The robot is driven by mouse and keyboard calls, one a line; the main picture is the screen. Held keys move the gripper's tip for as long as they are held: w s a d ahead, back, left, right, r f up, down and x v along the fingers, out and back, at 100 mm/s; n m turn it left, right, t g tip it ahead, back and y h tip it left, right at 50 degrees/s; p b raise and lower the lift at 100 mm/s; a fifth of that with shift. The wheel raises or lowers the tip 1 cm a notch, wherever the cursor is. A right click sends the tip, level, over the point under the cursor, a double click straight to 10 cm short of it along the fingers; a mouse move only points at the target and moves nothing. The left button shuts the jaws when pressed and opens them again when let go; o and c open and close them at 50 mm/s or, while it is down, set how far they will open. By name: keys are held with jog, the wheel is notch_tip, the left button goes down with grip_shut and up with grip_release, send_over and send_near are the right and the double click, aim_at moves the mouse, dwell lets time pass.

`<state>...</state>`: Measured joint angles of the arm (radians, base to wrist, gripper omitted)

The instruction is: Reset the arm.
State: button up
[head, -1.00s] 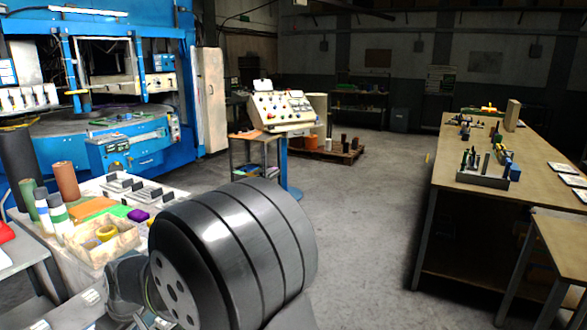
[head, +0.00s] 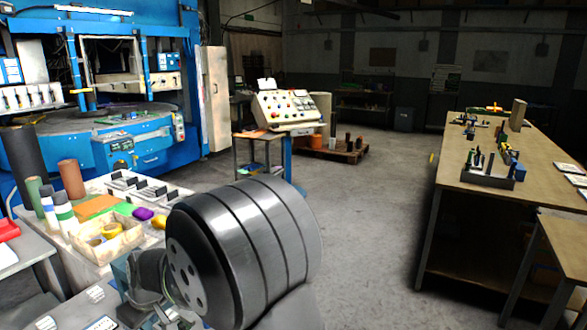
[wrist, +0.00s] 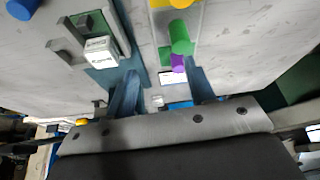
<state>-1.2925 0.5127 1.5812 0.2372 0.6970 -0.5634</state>
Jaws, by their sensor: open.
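My gripper (wrist: 164,88) shows in the wrist view as two blue-grey fingers set apart with nothing held between them. Behind the fingers a pale surface carries a green cylinder (wrist: 180,38) with a purple piece (wrist: 178,63) at its end. A white labelled block (wrist: 101,52) is on a green pad to the left. I cannot tell how far the fingers are from these things. In the head view my large dark arm link fills the lower middle, and the fingertips cannot be made out there.
In the head view a left table holds foil rolls (head: 71,179), a row of dies (head: 150,192) and an open box (head: 112,252) with yellow rings. A blue machine (head: 120,150) stands behind. A control desk (head: 288,112) and a long workbench (head: 535,150) flank open floor.

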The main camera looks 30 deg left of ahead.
jog(key=w+d+r+m+t, duration=0.1)
jog(key=w+d+r+m, duration=0.2)
jog(key=w, duration=0.7)
jog(key=w+d+r+m+t, duration=0.1)
jog(key=w+d+r, duration=0.3)
jog(key=w, duration=0.6)
jog(key=s+a+f, duration=0.1)
jog(key=a+f, duration=0.1)
jog(key=s+a+f, duration=0.2)
jog(key=a, duration=0.1)
jog(key=s+a+f, duration=0.2)
jog(key=f, duration=0.1)
jog(key=shift+s+a, duration=0.25)
jog(key=shift+a, duration=0.15)
jog(key=f, duration=0.1)
jog(key=a+f, duration=0.1)
jog(key=shift+s+a+f, duration=0.1)
jog(key=shift+s+f, duration=0.2)
jog(key=shift+s, duration=0.1)
jog(key=shift+f, duration=0.35)
